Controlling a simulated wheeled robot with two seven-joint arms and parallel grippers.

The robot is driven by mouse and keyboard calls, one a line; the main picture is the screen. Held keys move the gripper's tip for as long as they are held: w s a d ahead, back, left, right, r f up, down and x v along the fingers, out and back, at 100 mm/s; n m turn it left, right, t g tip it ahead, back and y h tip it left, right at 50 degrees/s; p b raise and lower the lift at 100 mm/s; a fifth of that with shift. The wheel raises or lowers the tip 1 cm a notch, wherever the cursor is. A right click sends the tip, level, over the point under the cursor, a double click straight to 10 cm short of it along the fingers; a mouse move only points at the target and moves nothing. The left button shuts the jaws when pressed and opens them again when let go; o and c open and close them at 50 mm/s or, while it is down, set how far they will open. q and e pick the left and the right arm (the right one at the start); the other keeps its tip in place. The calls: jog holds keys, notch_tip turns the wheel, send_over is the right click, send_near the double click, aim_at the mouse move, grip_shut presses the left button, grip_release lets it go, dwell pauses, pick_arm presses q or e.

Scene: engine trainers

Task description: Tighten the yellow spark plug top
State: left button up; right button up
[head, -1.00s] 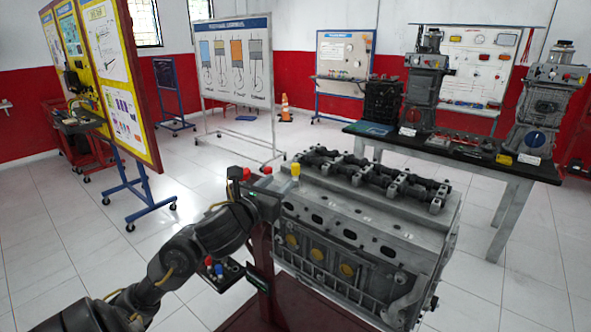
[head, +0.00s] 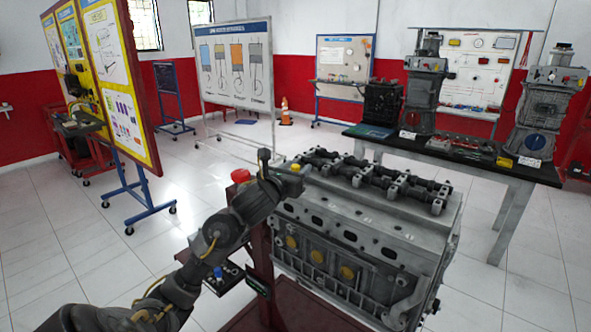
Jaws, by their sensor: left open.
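The yellow spark plug top (head: 295,168) stands upright at the near left corner of the grey engine block (head: 345,222). My left arm reaches in from the lower left. My left gripper (head: 278,172) is open, just left of the yellow top, with one dark finger pointing up. Its other finger is hard to make out against the block, and I cannot tell whether it touches the top. The gripper hides part of the block's corner. My right gripper is out of view.
A red rounded top (head: 240,175) shows behind my left wrist. A blue top (head: 218,272) sits on a small dark tray below the arm. The block rests on a dark red stand (head: 295,305). A workbench (head: 455,155) with engine parts stands behind right.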

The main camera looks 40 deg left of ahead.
pick_arm(q)
grip_shut()
